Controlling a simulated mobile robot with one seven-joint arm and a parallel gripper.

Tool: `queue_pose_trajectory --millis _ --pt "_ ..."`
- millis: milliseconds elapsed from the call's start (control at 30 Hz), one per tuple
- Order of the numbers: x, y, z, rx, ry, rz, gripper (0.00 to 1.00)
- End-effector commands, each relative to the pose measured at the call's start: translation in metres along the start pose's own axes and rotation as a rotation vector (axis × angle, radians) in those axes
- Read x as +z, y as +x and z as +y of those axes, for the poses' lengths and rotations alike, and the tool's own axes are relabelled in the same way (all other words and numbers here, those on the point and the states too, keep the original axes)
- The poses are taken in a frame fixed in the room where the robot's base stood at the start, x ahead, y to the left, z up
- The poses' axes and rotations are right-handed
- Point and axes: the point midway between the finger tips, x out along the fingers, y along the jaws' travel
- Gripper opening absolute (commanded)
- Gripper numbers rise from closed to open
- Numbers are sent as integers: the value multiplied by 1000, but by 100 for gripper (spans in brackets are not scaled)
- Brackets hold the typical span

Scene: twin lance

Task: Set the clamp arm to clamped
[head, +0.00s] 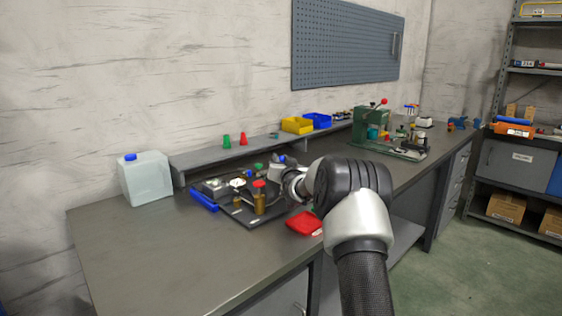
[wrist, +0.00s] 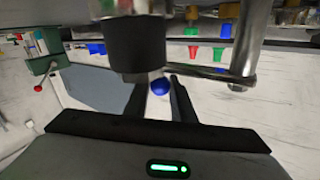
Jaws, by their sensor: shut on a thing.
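A dark fixture plate (head: 236,214) lies on the workbench and carries several small fittings, among them a brass post with a red knob (head: 259,190). My gripper (wrist: 160,94) reaches over the plate's far right side. In the wrist view its two dark fingers are closed around a round blue knob (wrist: 159,85). A metal bar (wrist: 195,74) and a thick black cylinder (wrist: 137,47) are close by the fingertips. The knob seems to belong to the clamp arm, but the join is hidden. My arm covers part of the fixture in the head view, so the clamp's angle cannot be told.
A red tray (head: 304,223) lies right of the plate, and a blue item (head: 204,201) at its left. A white jug (head: 146,178) stands at the left. A green press (head: 375,130) stands farther right. The front left of the bench is clear.

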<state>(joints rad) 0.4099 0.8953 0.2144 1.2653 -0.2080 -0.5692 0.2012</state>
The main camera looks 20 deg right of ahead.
Motion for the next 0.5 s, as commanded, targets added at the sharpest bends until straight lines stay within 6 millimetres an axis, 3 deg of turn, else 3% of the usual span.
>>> queue_pose_trajectory --millis 200,233,333,500 --pt "-1 0 -1 -2 1 2 0" --pt "-1 0 -1 -2 1 2 24" --pt "-1 0 -1 -2 0 2 41" --pt "-1 0 0 -1 0 1 41"
